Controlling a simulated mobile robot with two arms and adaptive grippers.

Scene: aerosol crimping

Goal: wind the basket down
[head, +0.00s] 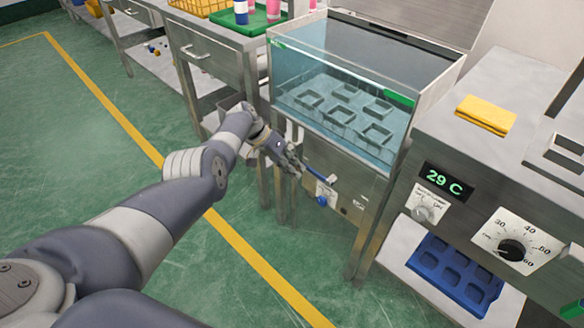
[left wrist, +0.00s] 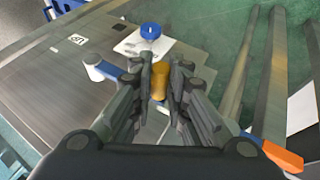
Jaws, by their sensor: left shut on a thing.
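The steel water tank (head: 372,192) stands ahead with a glass upper part. The basket (head: 343,113), a frame of several square cells, lies in the blue-tinted water; its exact depth is hard to tell. A crank with a blue arm (head: 317,174) sits on the tank's front, reaching left from its pale hub. The blue crank arm also shows in the left wrist view (left wrist: 112,72). My left gripper (head: 297,170) is at the arm's left end. In the left wrist view its fingers (left wrist: 160,88) are shut on the orange crank grip (left wrist: 159,78).
A blue knob (head: 322,201) on a white plate sits just below the crank. Right is a steel unit with a 29 C display (head: 446,181), a dial (head: 512,250) and a yellow pad (head: 485,115). A blue tray (head: 455,275) lies below it. The floor at left is clear.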

